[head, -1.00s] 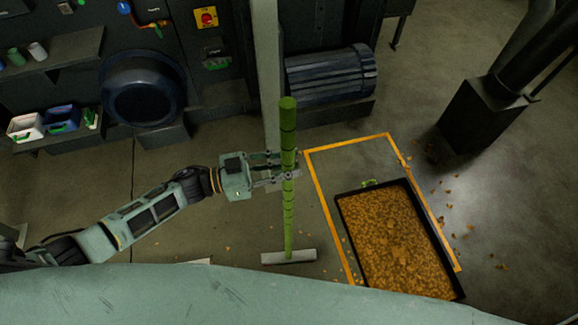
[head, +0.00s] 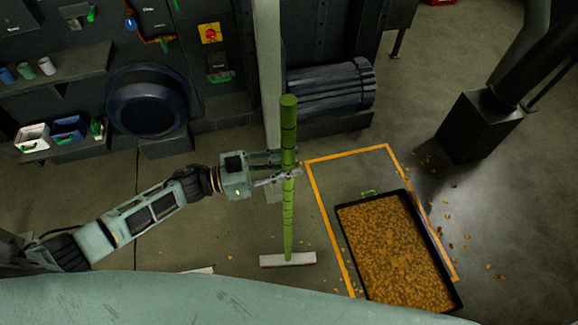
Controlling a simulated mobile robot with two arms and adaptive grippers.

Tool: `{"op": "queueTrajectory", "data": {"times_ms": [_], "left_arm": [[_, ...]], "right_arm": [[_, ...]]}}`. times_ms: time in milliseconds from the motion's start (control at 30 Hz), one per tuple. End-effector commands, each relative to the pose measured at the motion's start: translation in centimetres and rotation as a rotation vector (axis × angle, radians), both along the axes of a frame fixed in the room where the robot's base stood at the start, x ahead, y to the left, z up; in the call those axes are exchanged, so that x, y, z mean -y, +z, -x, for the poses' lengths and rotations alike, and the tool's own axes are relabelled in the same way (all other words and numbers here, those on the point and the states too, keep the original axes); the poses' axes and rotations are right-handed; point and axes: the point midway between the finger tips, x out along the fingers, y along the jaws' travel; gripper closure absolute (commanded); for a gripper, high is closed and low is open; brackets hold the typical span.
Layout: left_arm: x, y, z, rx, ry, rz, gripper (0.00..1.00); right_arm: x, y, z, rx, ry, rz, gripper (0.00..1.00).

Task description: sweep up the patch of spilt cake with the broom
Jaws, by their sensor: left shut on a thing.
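The broom (head: 288,215) stands nearly upright in the head view, with a green handle and a pale flat head (head: 288,259) low at the floor. My left gripper (head: 284,168) is shut on the broom's handle at about mid-height. Spilt cake (head: 447,207) lies as scattered orange-brown bits on the floor to the right of the tray and up toward the dark chute foot. A few more crumbs lie on the floor near the broom. Whether the broom head touches the floor is hard to tell. My right gripper is not in view.
A black tray (head: 345,235) full of cake bits stands within a yellow floor outline (head: 319,198). A dark block under a slanting pipe (head: 478,127) stands at right. A grey post (head: 268,80), motor (head: 330,88) and shelves (head: 52,65) line the back. Floor left of the broom is mostly clear.

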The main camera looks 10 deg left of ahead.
Motion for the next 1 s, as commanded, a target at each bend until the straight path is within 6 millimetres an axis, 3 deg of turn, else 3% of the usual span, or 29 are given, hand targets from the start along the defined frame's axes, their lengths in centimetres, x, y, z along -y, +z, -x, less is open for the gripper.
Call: {"op": "queueTrajectory", "data": {"times_ms": [33,300,1000], "left_arm": [[0.0,0.9,-0.1,0.003,0.0,0.003,1.0],[-0.3,2.1,-0.4,0.003,0.004,0.002,1.0],[-0.1,2.1,-0.4,0.002,0.004,0.002,1.0]], "right_arm": [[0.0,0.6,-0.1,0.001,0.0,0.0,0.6],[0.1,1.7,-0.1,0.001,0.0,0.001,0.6],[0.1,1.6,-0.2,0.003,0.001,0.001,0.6]]}}
